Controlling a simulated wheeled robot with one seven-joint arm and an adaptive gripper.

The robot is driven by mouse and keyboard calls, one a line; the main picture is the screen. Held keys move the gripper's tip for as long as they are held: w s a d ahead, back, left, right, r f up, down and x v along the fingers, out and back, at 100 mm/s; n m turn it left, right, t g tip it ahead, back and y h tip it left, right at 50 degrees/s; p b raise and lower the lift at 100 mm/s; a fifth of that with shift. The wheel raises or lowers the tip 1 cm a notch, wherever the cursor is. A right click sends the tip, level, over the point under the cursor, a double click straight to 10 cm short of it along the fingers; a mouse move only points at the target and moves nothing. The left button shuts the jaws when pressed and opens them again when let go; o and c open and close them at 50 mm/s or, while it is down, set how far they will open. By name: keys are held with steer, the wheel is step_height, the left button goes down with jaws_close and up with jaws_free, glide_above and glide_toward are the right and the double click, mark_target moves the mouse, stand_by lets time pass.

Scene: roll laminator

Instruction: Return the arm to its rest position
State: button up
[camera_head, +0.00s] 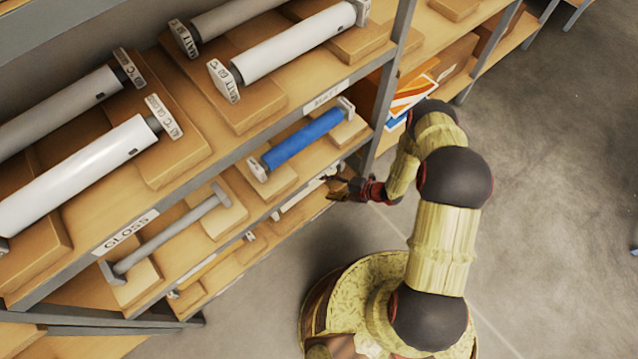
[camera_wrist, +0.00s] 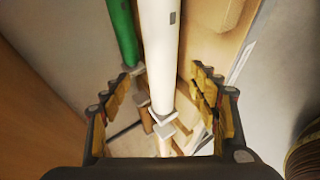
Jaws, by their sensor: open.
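My gripper (camera_head: 340,188) is at the end of my bent arm, close to the front edge of the lower shelves in the head view. In the wrist view my gripper (camera_wrist: 165,95) has its two fingers spread wide apart, with nothing held. A white roll (camera_wrist: 161,50) shows between and beyond the fingers, and a green roll (camera_wrist: 122,30) lies to its left. I cannot tell from the wrist view how far the white roll is from the fingers.
The shelving rack holds white rolls (camera_head: 295,42), a blue roll (camera_head: 302,138) and a grey bar (camera_head: 168,233) on wooden cradles. A shelf label reads GLOSS (camera_head: 125,232). A rack post (camera_head: 390,80) stands near my arm.

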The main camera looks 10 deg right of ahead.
steer(key=shift+v, duration=0.9)
